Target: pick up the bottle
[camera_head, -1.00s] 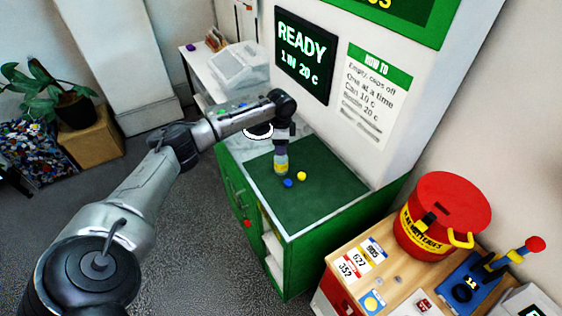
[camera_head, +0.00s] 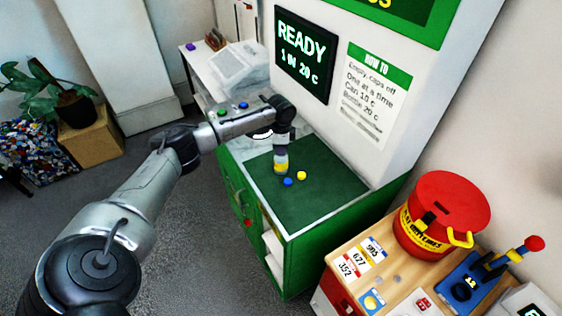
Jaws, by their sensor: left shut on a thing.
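A small bottle (camera_head: 281,168) with a yellow band and a pale lower part stands upright, or nearly so, on the green mat (camera_head: 325,186) of the counter. My left gripper (camera_head: 282,150) points down over it from above and is shut on its upper part. The fingers and the bottle's top are small and hard to make out. I cannot tell whether the bottle's base touches the mat. My right gripper is not in view.
A blue cap (camera_head: 288,182) and a yellow cap (camera_head: 301,175) lie on the mat close to the bottle. The machine wall with a READY screen (camera_head: 303,54) rises behind. A red bin (camera_head: 442,213) stands on a wooden table (camera_head: 392,262) at right. The mat's right part is clear.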

